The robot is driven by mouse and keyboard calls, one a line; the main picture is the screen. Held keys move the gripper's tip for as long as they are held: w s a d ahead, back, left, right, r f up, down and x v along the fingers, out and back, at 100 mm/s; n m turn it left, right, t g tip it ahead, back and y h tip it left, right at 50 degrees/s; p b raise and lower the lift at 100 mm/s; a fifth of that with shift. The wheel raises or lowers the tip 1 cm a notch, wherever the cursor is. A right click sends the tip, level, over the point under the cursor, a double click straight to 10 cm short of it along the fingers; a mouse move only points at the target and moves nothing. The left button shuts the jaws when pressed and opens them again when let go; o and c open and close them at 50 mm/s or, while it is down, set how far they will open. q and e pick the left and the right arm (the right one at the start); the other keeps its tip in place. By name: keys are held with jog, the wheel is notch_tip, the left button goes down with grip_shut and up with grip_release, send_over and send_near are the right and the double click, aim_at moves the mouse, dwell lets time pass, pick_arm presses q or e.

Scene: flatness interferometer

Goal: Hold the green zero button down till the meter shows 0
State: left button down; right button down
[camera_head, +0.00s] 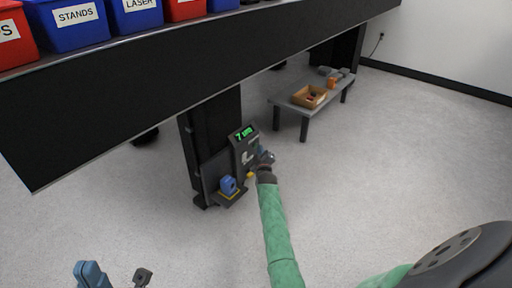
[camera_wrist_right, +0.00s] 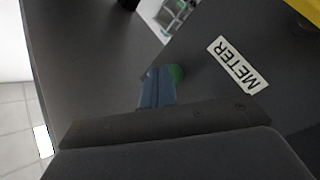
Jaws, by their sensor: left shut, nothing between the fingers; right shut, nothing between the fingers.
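The meter (camera_head: 244,150) is a dark unit on a post under the bench. Its lit green display (camera_head: 245,132) seems to read 7 with a small unit. My right gripper (camera_head: 262,151) is shut and empty at the meter's right side. In the right wrist view, its blue fingertips (camera_wrist_right: 157,88) are at the green zero button (camera_wrist_right: 177,73), which is partly hidden behind them. I cannot tell whether they touch or press it. A METER label (camera_wrist_right: 237,63) is beside the button. My left gripper (camera_head: 90,273) is shut and empty at the bottom left, away from the meter.
A blue part (camera_head: 228,186) sits on a yellow-edged stand below the meter. The black bench (camera_head: 150,95) overhangs above, with red and blue bins along it. A low grey table (camera_head: 285,100) with an open box (camera_head: 309,97) stands behind. Floor to the right is clear.

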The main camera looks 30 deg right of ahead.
jog(key=shift+w+a, duration=0.15)
jog(key=shift+w, duration=0.2)
dwell(2.0)
dwell(1.2)
jog(key=shift+s+d+p, duration=0.3)
jog(key=shift+s+p, duration=0.45)
jog(key=shift+p, duration=0.05)
jog(key=s+p, duration=0.1)
jog(key=s+d+p, duration=0.1)
jog(key=s, duration=0.1)
jog(key=s+d+p, duration=0.1)
jog(key=shift+s, duration=0.3)
